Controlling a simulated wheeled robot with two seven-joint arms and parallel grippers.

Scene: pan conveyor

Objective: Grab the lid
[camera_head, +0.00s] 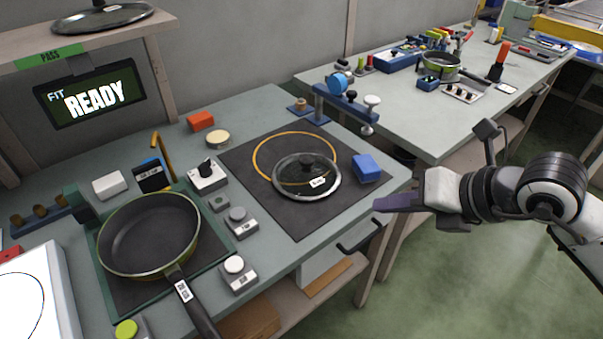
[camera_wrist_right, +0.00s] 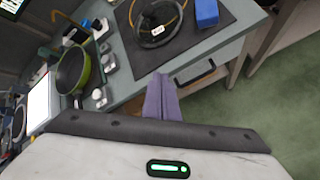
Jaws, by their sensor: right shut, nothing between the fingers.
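A glass lid (camera_head: 290,185) with a dark rim, a black knob and a small white label lies on the dark mat (camera_head: 298,225), partly over a yellow ring. The lid also shows at the top of the right wrist view (camera_wrist_right: 158,22). My right gripper (camera_head: 378,204) is shut and empty, off the table's right edge, to the right of the lid and apart from it. Its purple fingers show together in the right wrist view (camera_wrist_right: 160,98). A second lid (camera_head: 105,17) rests on the shelf at the upper left. My left gripper is not in view.
A green-rimmed pan (camera_head: 150,235) sits on the left, its handle toward the front edge. A blue block (camera_head: 366,168) lies right of the lid, close to my right gripper. Small button boxes (camera_head: 238,273) stand between pan and mat. A black handle (camera_head: 358,238) sticks out at the table's edge.

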